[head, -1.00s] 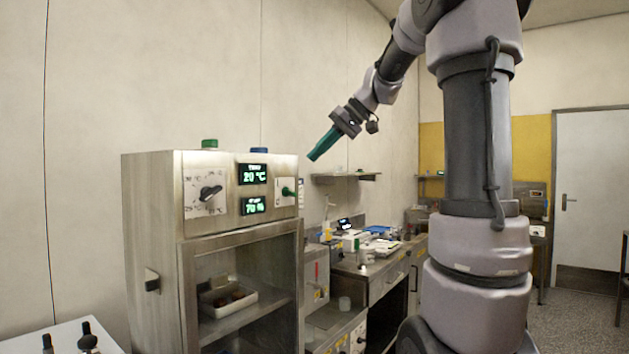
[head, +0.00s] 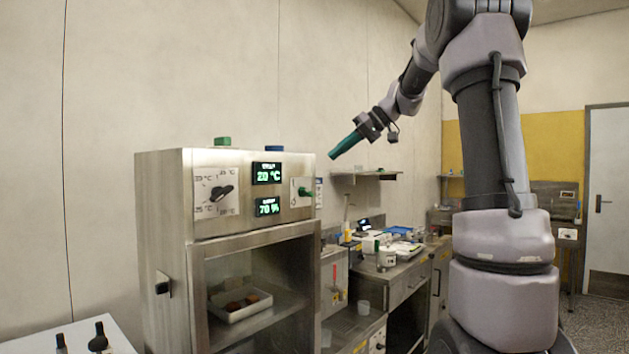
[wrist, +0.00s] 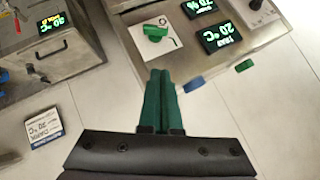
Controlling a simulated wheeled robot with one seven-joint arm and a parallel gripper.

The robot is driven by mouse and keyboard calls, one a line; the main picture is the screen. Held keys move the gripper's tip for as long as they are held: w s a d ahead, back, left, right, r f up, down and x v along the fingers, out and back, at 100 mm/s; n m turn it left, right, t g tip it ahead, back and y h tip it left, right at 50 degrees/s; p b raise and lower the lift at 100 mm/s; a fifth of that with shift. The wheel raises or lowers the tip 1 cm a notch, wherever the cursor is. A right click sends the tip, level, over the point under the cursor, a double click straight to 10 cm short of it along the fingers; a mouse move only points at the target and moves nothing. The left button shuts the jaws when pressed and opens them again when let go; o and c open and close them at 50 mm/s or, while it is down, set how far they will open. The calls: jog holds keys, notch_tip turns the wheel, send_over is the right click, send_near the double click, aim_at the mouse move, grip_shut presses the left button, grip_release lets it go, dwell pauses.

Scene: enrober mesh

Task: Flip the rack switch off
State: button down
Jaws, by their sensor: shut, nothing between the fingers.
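The rack switch is a green lever (head: 305,191) on a white plate at the right end of the steel cabinet's (head: 165,215) front panel. The lever points to the right in the head view. In the wrist view the green lever (wrist: 155,32) sits on its white plate just beyond my fingertips; the marks on the plate are too small to read surely. My gripper (head: 334,155) has green fingers, shut and empty. It is above and to the right of the switch in the head view, apart from it. The fingers (wrist: 160,75) point toward the panel in the wrist view.
A black dial (head: 221,193) and two green-lit displays (head: 267,173) share the panel. Green (head: 222,141) and blue (head: 274,149) caps stand on the cabinet top. A white tray (head: 240,305) sits inside. A cluttered counter (head: 405,290) and wall shelf (head: 365,175) lie to the right.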

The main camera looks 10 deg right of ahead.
aim_at(305, 192)
jog(key=x, duration=0.7)
jog(key=shift+a+f, duration=0.2)
jog(key=shift+s+a+f, duration=0.2)
jog(key=shift+f, duration=0.3)
jog(key=shift+s+a+f, duration=0.2)
jog(key=shift+f, duration=0.3)
jog(key=shift+s+a+f, duration=0.2)
jog(key=shift+f, duration=0.3)
